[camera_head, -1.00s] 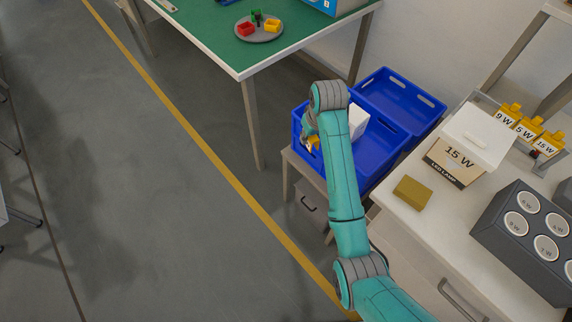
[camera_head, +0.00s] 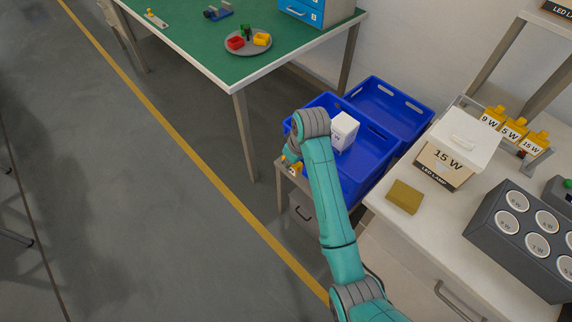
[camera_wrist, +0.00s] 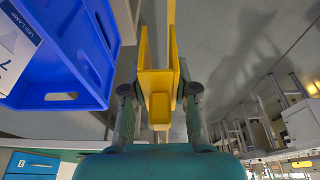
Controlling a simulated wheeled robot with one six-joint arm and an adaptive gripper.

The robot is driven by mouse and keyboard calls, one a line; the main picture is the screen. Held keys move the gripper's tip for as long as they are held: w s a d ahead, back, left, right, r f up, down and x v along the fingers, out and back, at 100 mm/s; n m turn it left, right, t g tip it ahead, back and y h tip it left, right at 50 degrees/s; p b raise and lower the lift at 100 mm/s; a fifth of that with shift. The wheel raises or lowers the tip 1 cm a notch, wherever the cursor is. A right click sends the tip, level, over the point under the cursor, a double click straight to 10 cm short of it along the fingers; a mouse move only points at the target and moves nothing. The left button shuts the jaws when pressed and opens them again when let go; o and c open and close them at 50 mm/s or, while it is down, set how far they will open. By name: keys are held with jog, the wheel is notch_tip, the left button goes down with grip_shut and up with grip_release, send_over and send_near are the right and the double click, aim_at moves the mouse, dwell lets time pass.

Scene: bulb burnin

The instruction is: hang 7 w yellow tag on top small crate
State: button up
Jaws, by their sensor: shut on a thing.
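My gripper (camera_head: 291,165) is shut on a yellow tag (camera_wrist: 158,82), which sits between the two fingers in the wrist view. The tag's printed face is turned away there; a small white patch shows on it in the head view, too small to read. The near blue crate (camera_head: 372,165) holds a white LED lamp box (camera_head: 344,130) marked 7 in the wrist view (camera_wrist: 15,50). The gripper and tag are just outside the crate's left side, with a gap to its wall (camera_wrist: 50,82) in the wrist view.
Another blue crate (camera_head: 400,112) stands behind. On the white counter (camera_head: 405,232) are a 15 W lamp box (camera_head: 447,160), a rack with several yellow tags (camera_head: 514,129), a sponge-like block (camera_head: 405,196) and a grey bulb tester (camera_head: 520,240). A green table (camera_head: 190,45) stands at upper left.

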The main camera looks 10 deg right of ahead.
jog(key=shift+w+d, duration=1.2)
jog(key=shift+d, duration=0.45)
jog(key=shift+w+d, duration=1.2)
jog(key=shift+d, duration=0.45)
jog(key=shift+w+d, duration=1.2)
jog(key=shift+d, duration=0.45)
jog(key=shift+f, duration=2.75)
jog(key=o, duration=1)
jog(key=shift+c, duration=0.2)
jog(key=v, duration=1.2)
jog(key=shift+s+f, duration=0.1)
jog(key=shift+s, duration=0.05)
